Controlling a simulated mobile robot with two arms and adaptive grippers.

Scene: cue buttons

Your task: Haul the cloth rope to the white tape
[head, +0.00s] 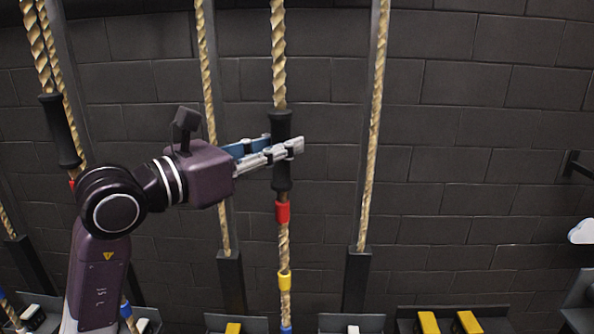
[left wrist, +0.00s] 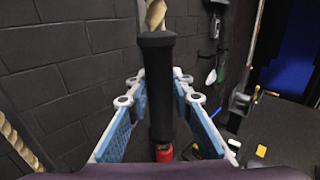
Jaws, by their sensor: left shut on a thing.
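A tan twisted rope (head: 278,55) hangs in the middle of the head view, with a black sleeve (head: 281,122) on it. Below the sleeve are a red band (head: 282,212), a yellow band (head: 284,281) and a blue band at the picture's lower edge. My left gripper (head: 284,152) is shut on the black sleeve, one finger on each side. The sleeve stands upright between the blue-padded fingers in the left wrist view (left wrist: 158,90), with the red band (left wrist: 163,153) below it. I cannot make out white tape on this rope. My right gripper is not in view.
Other ropes hang to the left (head: 206,80) and right (head: 375,110), running into dark posts (head: 358,280). Another sleeved rope (head: 60,130) hangs at far left. Dark trays with yellow (head: 428,322) and white blocks line the bottom. A white cloud shape (head: 581,232) is at right.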

